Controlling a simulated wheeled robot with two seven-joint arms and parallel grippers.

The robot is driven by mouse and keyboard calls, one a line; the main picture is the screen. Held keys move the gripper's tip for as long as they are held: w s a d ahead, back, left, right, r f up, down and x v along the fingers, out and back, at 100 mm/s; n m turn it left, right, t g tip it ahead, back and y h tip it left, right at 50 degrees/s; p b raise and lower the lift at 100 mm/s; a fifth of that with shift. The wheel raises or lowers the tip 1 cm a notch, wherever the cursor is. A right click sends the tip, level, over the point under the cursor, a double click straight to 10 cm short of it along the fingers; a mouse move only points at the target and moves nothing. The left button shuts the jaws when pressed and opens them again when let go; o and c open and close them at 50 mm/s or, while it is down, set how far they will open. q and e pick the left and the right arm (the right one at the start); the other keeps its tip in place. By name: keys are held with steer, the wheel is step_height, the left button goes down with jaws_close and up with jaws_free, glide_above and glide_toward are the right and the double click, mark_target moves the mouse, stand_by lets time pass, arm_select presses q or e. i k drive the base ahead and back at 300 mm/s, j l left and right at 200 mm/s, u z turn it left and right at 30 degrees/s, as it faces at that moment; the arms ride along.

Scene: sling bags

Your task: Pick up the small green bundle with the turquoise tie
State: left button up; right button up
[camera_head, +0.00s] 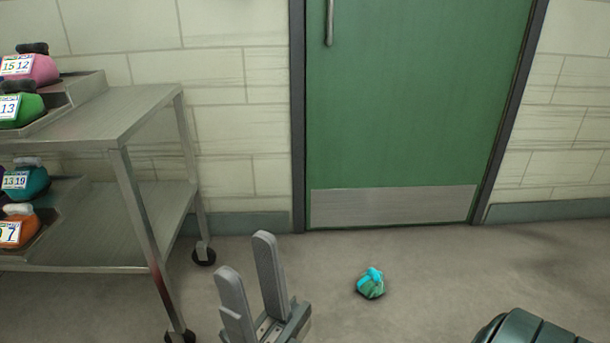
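The small green bundle with the turquoise tie (371,284) lies on the grey floor, in front of the green door. The turquoise part is on its top.
A metal cart (140,122) on casters stands at the left, with several coloured, tagged bags in trays on its two shelves. A dark green ribbed object (532,330) shows at the bottom right. The closed door (415,110) is behind. Floor around the bundle is clear.

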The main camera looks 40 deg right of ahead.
mark_target(371, 284)
steer(key=z, duration=1.8)
steer(key=i+z, duration=0.2)
steer(key=i, duration=0.3)
steer(key=i+j+z, duration=0.1)
steer(key=i+z, duration=0.15)
steer(key=i, duration=0.2)
steer(key=i+j+z, duration=0.1)
steer(key=j, duration=0.15)
steer(key=i+j, duration=0.1)
steer(key=j+z, duration=0.05)
steer(key=j, duration=0.05)
